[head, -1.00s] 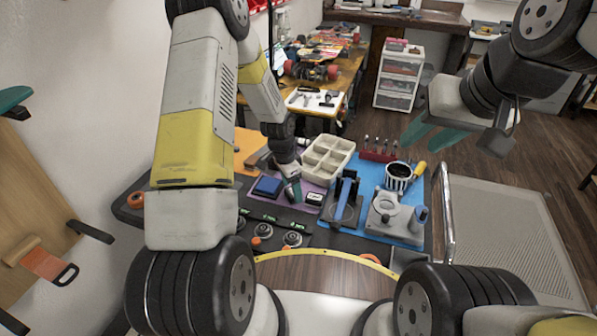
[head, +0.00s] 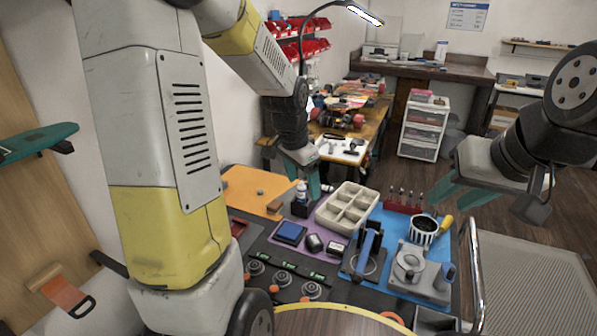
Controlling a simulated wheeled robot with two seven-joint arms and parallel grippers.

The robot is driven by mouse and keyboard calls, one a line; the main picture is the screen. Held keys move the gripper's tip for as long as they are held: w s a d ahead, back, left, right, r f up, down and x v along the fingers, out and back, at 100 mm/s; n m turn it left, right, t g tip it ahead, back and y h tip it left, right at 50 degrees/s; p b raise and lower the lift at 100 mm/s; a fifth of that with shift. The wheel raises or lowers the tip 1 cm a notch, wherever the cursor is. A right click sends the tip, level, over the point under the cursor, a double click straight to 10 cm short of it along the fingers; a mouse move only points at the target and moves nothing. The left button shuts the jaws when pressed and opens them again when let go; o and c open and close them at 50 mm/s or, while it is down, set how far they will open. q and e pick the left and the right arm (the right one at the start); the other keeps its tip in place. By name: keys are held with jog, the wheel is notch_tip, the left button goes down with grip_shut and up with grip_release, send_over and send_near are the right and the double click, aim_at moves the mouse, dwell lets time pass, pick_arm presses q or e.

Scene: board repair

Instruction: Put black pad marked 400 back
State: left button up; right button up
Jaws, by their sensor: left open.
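My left gripper (head: 307,186) is open, with teal fingers pointing down above the back of the purple mat (head: 276,247). Two small dark blocks lie side by side on this mat: the left one (head: 314,243) and the right one (head: 335,249), which has a light label. The number 400 is too small to read, so I cannot tell which is the named pad. A blue pad (head: 290,232) lies just left of them. My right gripper (head: 457,194) hangs empty at the right, its teal fingers apart.
The beige compartment tray (head: 346,208) stands behind the blocks. A small bottle in a dark holder (head: 301,206) stands below my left fingers. A clamp stand (head: 366,252), striped cup (head: 423,231) and grey fixture (head: 421,271) occupy the blue mat.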

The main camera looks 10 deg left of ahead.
pick_arm(q)
jog(key=s+r+n+t, duration=0.1)
jog(key=s+r+n, duration=0.2)
jog(key=s+r, duration=0.3)
jog(key=s+r+n+t+h, duration=0.1)
jog(key=s+r+n+t, duration=0.1)
jog(key=s+r+n, duration=0.2)
jog(key=s+r, duration=0.3)
jog(key=s, duration=0.5)
jog(key=shift+s+d+r+t, duration=0.15)
jog(key=shift+s+r+t, duration=0.1)
jog(key=shift+s+t, duration=0.1)
